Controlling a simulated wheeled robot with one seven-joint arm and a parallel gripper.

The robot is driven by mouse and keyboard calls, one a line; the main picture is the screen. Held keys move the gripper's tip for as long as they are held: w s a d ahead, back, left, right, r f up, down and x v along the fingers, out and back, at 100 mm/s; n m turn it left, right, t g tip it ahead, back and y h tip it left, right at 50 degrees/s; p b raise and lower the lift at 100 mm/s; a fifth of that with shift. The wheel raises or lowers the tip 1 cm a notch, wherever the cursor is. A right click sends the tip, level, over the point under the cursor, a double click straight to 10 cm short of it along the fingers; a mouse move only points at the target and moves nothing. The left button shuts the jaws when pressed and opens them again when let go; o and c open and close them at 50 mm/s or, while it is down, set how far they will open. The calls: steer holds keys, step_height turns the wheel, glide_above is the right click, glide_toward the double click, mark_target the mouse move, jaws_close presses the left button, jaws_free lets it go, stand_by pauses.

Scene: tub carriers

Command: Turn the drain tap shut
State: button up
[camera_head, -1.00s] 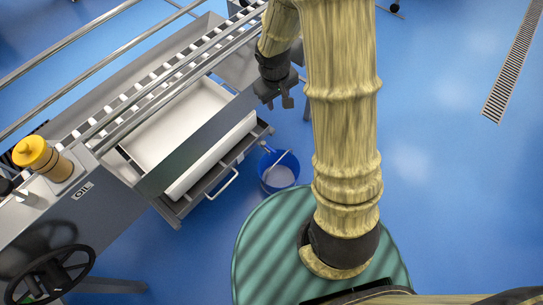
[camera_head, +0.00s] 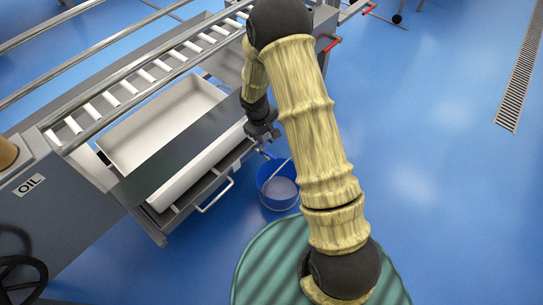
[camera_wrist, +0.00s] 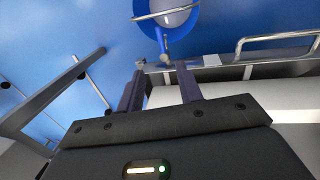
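The drain tap, a small fitting with a blue lever (camera_wrist: 163,42), shows in the wrist view just beyond my fingertips, between them in the picture. In the head view it is mostly hidden behind my gripper (camera_head: 263,132), near the bucket's rim. My gripper (camera_wrist: 160,68) has its two dark fingers apart with nothing between them; I cannot tell whether either touches the tap. A white tub (camera_head: 160,125) sits in the grey carrier frame. A blue bucket (camera_head: 277,190) stands on the floor below the tap, and also shows in the wrist view (camera_wrist: 182,40).
A roller conveyor (camera_head: 130,85) with metal rails runs behind the tub. A pull handle (camera_head: 216,195) sticks out from the carrier front. A grey cabinet marked OIL (camera_head: 60,205) stands left. Blue floor at right is clear.

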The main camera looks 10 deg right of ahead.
mark_target(272, 157)
steer(key=d+f+b, duration=0.1)
steer(key=f+b, duration=0.1)
steer(key=f, duration=0.3)
steer(key=w+d+f+b, duration=0.1)
steer(key=f+b, duration=0.1)
steer(key=f, duration=0.4)
steer(key=w+f+b, duration=0.1)
steer(key=f+b, duration=0.1)
steer(key=f, duration=0.4)
steer(key=shift+d, duration=0.4)
jaws_close()
